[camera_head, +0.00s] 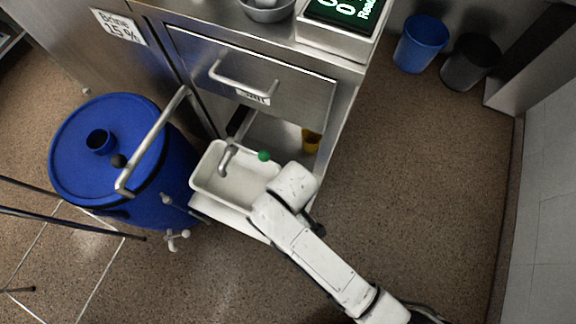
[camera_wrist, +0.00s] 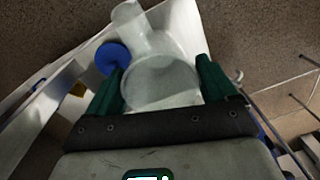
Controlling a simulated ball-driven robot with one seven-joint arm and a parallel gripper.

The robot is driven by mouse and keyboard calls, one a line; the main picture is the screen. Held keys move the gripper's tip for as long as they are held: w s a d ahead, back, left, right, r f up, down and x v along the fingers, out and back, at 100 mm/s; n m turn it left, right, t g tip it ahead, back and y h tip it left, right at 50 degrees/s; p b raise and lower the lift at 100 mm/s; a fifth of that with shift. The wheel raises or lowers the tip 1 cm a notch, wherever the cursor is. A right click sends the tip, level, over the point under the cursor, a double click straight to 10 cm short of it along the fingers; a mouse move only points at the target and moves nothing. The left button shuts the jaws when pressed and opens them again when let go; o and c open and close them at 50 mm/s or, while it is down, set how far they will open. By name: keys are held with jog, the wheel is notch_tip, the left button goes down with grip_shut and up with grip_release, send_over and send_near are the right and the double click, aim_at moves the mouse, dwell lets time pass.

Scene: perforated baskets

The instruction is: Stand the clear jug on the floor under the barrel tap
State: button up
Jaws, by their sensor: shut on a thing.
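My gripper (camera_wrist: 160,88) shows in the wrist view with its two green fingers on either side of the clear jug (camera_wrist: 160,70). The fingers are shut on it. The jug is see-through, with a round body and a narrower part toward the top of the picture. In the head view my wrist hides the fingers, and I cannot make out the jug. The blue barrel (camera_head: 75,165) stands at the left, with a lid. Its tap (camera_head: 178,238), pale with a cross-shaped handle, sits low on the barrel's right side, left of my arm.
Blue (camera_head: 422,45) and black (camera_head: 470,62) bins stand at upper right. The brown floor at right is clear.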

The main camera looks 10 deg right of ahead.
jog(key=shift+w+f+b, duration=0.3)
jog(key=shift+w+f, duration=0.7)
jog(key=shift+f, duration=0.2)
jog(key=shift+s+f+b, duration=0.1)
jog(key=shift+f+b, duration=0.2)
jog(key=shift+f, duration=1.1)
jog(key=shift+f, duration=0.15)
jog(key=o, duration=1.1)
jog(key=shift+o, duration=0.2)
notch_tip(320, 180, up, 12)
jog(key=p, duration=0.3)
jog(key=shift+w+d+r, duration=0.2)
jog(key=shift+d, duration=0.1)
